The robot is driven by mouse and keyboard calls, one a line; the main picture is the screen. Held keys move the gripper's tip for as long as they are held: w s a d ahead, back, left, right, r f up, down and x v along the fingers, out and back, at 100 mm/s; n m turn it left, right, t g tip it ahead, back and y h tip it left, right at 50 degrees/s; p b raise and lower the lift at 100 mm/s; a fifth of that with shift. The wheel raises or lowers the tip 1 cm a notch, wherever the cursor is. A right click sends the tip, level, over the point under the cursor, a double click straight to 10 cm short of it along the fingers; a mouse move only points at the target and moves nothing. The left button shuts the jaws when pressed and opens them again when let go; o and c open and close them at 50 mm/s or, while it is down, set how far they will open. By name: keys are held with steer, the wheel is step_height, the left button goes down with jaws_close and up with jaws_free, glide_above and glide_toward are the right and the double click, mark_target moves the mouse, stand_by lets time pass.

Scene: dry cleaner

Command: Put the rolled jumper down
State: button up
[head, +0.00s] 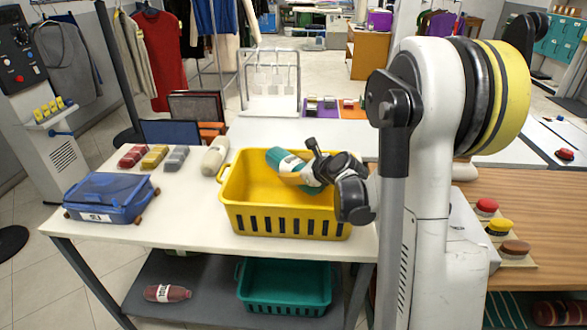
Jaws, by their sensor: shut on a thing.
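A rolled jumper (284,163), green at one end with a pale label band, is over the yellow basket (288,221). My gripper (312,165) comes in from the right and is shut on the roll's right part, hiding some of it. The roll lies tilted, its green end up and to the left. I cannot tell whether it touches the basket floor. The rest of the basket's inside looks empty. The basket stands on the white table (190,235).
A blue lidded box (108,198) stands at the table's left. Red (133,155), yellow (154,157) and grey (176,158) items and a cream roll (215,156) line the back. Below are a red roll (167,293) and a green basket (284,287). The table is clear left of the yellow basket.

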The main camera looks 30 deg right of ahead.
steer(key=shift+f, duration=0.2)
steer(key=o, duration=1.4)
steer(key=shift+r, duration=0.15)
